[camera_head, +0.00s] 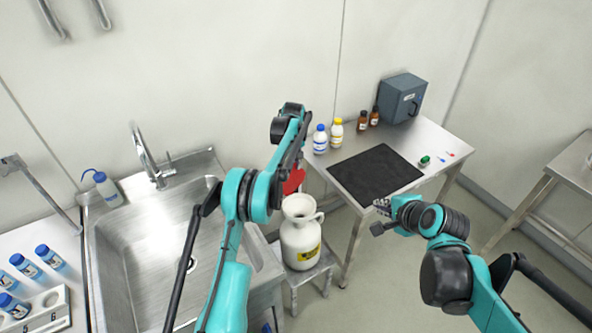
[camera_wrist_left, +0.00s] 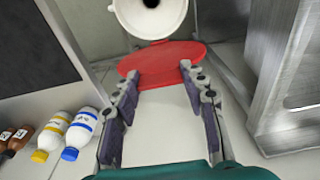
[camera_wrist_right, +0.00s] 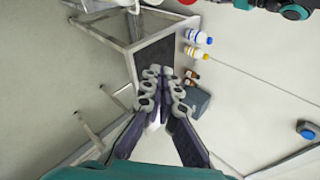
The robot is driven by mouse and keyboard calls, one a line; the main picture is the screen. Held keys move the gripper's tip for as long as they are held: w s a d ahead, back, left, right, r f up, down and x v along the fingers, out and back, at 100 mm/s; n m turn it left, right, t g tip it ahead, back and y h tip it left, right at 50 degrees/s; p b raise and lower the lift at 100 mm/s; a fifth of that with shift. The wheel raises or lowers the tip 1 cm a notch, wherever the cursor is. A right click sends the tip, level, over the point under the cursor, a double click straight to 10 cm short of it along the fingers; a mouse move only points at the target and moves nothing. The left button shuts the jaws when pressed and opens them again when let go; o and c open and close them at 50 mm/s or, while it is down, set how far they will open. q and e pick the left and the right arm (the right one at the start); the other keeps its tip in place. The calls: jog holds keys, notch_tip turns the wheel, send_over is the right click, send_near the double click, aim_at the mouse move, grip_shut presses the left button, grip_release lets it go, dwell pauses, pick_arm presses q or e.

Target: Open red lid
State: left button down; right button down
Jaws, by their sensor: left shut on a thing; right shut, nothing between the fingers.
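A white canister (camera_head: 300,245) with a yellow label and a funnel-shaped mouth stands on a small metal stool between the sink and the table. Its red lid (camera_head: 293,181) is tilted up behind the mouth, leaving the mouth open. In the left wrist view, the red lid (camera_wrist_left: 165,57) lies beside the white funnel mouth (camera_wrist_left: 150,16). My left gripper (camera_wrist_left: 159,75) is shut on the lid, with a finger at each side; the arm mostly hides it in the head view. My right gripper (camera_head: 381,207) is shut and empty near the table's front edge; its fingertips meet in its wrist view (camera_wrist_right: 158,73).
The steel table (camera_head: 436,140) holds a black mat (camera_head: 374,174), several bottles and a grey box (camera_head: 402,98). A sink (camera_head: 140,262) lies left of the canister. Blue-capped bottles and a rack (camera_head: 40,310) stand farther left. A bare table (camera_head: 575,165) is at right.

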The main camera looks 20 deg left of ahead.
pick_arm(q)
jog(key=shift+f, duration=0.25)
pick_arm(e)
jog(key=w+a+f+m+y, duration=0.3)
jog(key=w+a+f+m, duration=0.2)
jog(key=w+a+m, duration=0.45)
jog(key=m+y, duration=0.2)
jog(key=m, duration=0.3)
send_near(291, 167)
jog(key=shift+n, duration=0.25)
jog(key=x, duration=0.5)
jog(key=shift+f, duration=0.25)
jog(key=shift+w+a, duration=0.2)
jog(key=shift+a, duration=0.15)
